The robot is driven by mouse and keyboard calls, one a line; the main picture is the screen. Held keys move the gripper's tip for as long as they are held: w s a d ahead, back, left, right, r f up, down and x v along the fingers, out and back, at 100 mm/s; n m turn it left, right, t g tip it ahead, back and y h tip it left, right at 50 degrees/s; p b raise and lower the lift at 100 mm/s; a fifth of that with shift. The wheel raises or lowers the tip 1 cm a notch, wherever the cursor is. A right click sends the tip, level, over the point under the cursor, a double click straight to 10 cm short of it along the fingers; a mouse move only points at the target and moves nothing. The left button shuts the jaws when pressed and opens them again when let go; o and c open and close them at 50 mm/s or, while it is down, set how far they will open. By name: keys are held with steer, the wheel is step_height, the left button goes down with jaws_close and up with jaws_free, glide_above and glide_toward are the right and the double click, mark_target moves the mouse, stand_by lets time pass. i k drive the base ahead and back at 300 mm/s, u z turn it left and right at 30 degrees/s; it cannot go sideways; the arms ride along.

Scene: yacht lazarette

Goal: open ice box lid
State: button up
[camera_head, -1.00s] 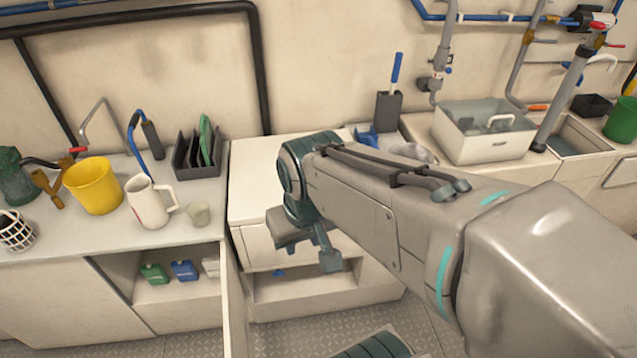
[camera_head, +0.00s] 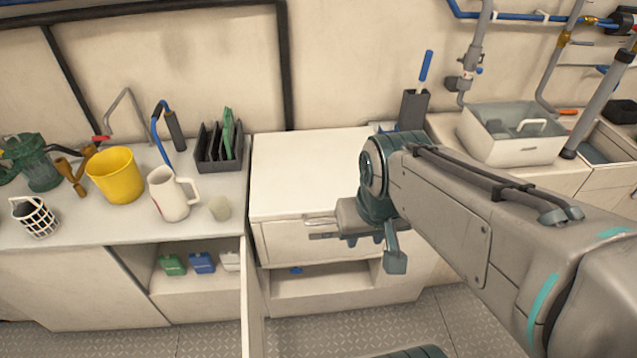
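A white chest-like unit (camera_head: 283,240) stands in the middle of the counter row. Its flat white top (camera_head: 305,165) lies level and looks like the closed ice box lid. A slim metal handle (camera_head: 318,221) shows at the front, just under the top's front edge. My gripper (camera_head: 340,233) is in front of the unit's right half, close to the right of this handle. I cannot tell whether it touches.
A white box with a translucent top (camera_head: 510,135) stands at the right. An open cabinet door (camera_head: 252,300) juts out below.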

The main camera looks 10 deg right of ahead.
mark_target(304, 174)
steer(key=k, duration=1.25)
steer(key=z, duration=0.7)
steer(key=i, duration=1.2)
steer(key=u, duration=0.85)
steer(key=i, duration=0.3)
steer(key=u, duration=0.3)
